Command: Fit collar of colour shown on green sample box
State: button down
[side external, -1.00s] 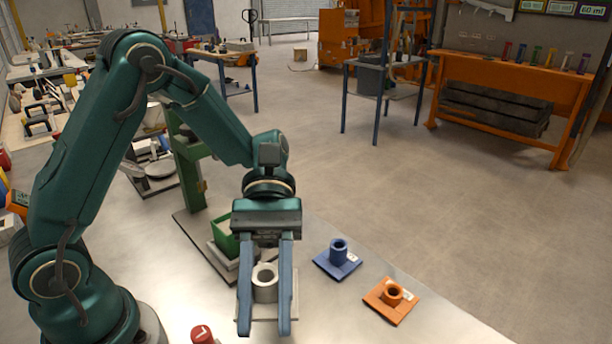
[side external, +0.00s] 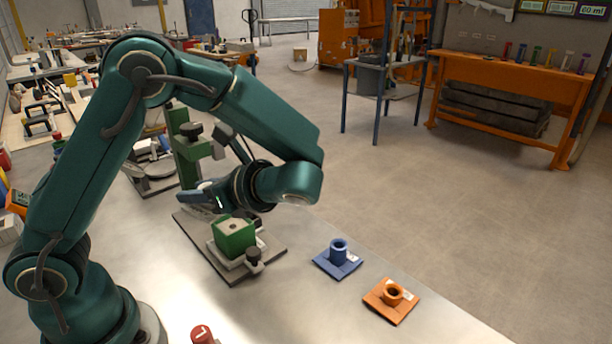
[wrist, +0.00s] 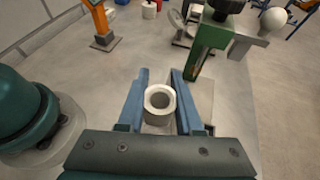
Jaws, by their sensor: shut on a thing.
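My gripper (side external: 207,197) points left, above and behind the green sample box, with my forearm to its right. The wrist view shows its two blue fingers (wrist: 160,92) shut on a white collar (wrist: 160,88), a short ring with its round opening facing the camera. A blue collar (side external: 338,245) and an orange collar (side external: 393,290) stand upright on matching square plates on the table.
A green upright stand (side external: 188,150) rises behind the box and appears close right of the fingers in the wrist view. A dark knob (side external: 253,255) stands at the box's right front. A red part (side external: 203,334) is at the bottom edge. The table's front centre is clear.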

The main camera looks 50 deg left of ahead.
jog(key=w+a+r+m+t, duration=0.2)
jog(key=w+r+m+t, duration=0.1)
jog(key=w+r, duration=0.15)
jog(key=shift+y, duration=0.3)
notch_tip(320, 180, down, 5)
jog(key=shift+r, duration=0.2)
jog(key=shift+f, duration=2.6)
jog(key=shift+f, duration=0.5)
jog(key=c, duration=0.5)
grip_release()
jog(key=shift+d, duration=0.1)
